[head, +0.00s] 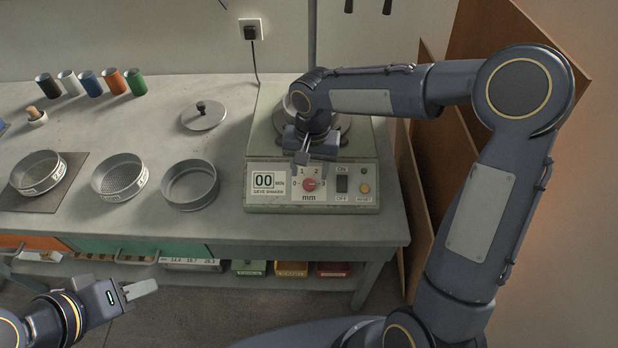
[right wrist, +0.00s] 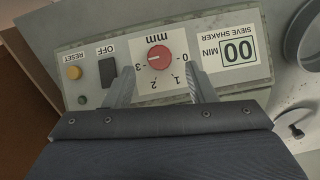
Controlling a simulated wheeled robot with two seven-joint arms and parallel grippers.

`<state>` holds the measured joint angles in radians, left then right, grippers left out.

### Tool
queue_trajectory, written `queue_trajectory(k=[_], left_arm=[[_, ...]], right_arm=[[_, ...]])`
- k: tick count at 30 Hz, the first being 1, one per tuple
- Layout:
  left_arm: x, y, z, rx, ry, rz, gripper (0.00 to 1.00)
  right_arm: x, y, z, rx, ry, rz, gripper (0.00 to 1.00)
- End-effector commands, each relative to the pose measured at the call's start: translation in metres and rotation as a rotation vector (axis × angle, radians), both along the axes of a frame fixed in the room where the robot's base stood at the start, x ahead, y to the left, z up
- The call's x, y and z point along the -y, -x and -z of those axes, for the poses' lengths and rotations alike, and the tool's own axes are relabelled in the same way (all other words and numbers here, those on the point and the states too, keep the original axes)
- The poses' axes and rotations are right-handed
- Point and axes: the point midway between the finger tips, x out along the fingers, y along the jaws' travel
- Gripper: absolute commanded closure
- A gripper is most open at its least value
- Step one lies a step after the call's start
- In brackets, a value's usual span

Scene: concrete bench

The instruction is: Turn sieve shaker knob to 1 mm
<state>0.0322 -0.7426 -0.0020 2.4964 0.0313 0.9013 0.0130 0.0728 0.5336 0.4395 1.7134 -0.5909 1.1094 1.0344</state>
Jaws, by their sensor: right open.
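The sieve shaker (head: 262,200) stands on the bench with its control panel facing front. Its red round knob (head: 309,184) sits on a white scale marked 0, 1, 2, 3 and mm. In the right wrist view the knob (right wrist: 159,57) appears upside down, and its pale mark points to the side of the 3. My right gripper (head: 303,158) is above the panel; in the right wrist view its open fingers (right wrist: 164,88) are spread on either side of the scale, apart from the knob. My left gripper (head: 140,290) is low in front of the bench, its finger gap unclear.
The panel also has a black ON/OFF switch (head: 342,184), a reset button (head: 365,188) and a 00 MIN display (head: 264,181). Sieves (head: 120,177), a pan (head: 190,185) and a lid (head: 203,116) lie to the left. A wooden panel stands right of the bench.

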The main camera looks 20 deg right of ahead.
Motion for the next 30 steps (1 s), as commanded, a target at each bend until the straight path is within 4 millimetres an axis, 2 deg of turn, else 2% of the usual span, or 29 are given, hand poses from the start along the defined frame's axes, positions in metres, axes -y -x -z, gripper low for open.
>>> queue_trajectory(k=[3,9,19,27,30], left_arm=[[0.000,0.000,-0.002,0.000,0.000,0.000,0.64],[0.000,0.000,-0.003,0.000,0.000,0.000,0.64],[0.000,0.000,-0.003,0.000,0.000,0.000,0.64],[0.000,0.000,-0.003,0.000,0.000,0.000,0.64],[0.000,0.000,-0.003,0.000,0.000,0.000,0.64]], right_arm=[[-0.001,0.001,0.021,-0.004,-0.001,-0.002,0.50],[-0.001,0.000,0.041,-0.002,0.000,-0.001,0.50],[-0.001,0.000,0.045,0.000,-0.001,-0.001,0.50],[-0.002,0.000,0.045,0.000,-0.001,-0.001,0.85],[-0.001,0.000,0.045,0.000,0.000,-0.001,0.94]])
